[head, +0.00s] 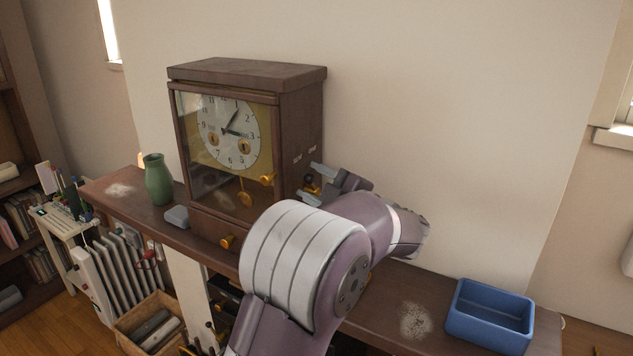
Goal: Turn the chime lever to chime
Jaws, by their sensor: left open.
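A brown wooden mantel clock (300,125) stands on a wooden shelf, with a white dial (228,133) behind a glass door. Its right side carries two small white labels, too small to read. A small brass and dark part, which looks like the chime lever (311,186), shows low on that side. My left gripper (312,183) is open beside the clock's right side, its two fingers above and below the brass part. I cannot tell whether they touch it. My arm hides the area below and to the right. My right gripper is out of view.
The shelf (385,285) holds a green vase (158,179) and a small grey object (176,217) left of the clock. A blue tray (488,315) stands at its right end. Pale powdery patches lie on the shelf. The wall is close behind the clock.

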